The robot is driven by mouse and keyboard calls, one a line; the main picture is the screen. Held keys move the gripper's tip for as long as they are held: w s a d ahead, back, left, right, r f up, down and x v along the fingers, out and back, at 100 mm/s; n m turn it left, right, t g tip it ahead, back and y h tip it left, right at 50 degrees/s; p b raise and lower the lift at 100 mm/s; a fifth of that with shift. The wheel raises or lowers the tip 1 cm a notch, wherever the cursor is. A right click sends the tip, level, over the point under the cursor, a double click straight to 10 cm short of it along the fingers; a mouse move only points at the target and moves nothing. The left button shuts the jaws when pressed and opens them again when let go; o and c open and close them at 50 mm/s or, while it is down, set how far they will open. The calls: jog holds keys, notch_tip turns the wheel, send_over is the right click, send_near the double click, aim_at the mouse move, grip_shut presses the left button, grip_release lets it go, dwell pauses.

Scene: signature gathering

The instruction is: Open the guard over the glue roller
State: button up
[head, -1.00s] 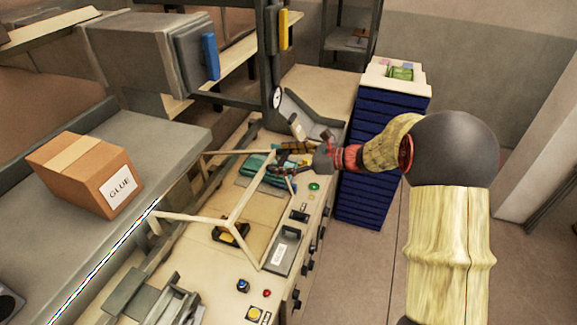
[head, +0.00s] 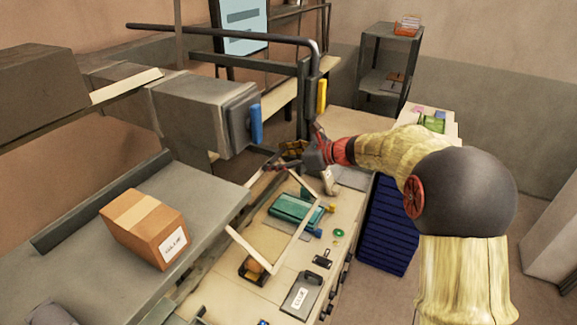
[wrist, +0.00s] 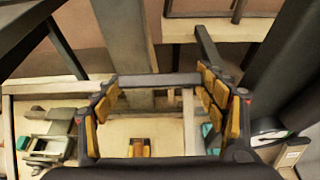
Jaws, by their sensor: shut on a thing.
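The guard (head: 246,247) is a pale, thin-barred open frame, raised and tilted above the worktop in the head view. My gripper (head: 282,157) is at its upper edge, with the fingers closed around that bar. In the wrist view a bar (wrist: 160,80) spans between my gripper's two yellow-padded fingers (wrist: 160,98). I cannot tell for sure which of these is the glue roller.
A cardboard box (head: 146,228) rests on the grey table at left. A grey machine head with a blue handle (head: 256,124) and a dark upright post stand close to my gripper. A blue cabinet (head: 388,225) is at right.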

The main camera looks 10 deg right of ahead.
jog(key=shift+w+a+r, duration=0.35)
jog(key=shift+a+r, duration=0.05)
jog(key=shift+r, duration=0.2)
jog(key=o, duration=1.7)
jog(key=shift+s+f, duration=0.1)
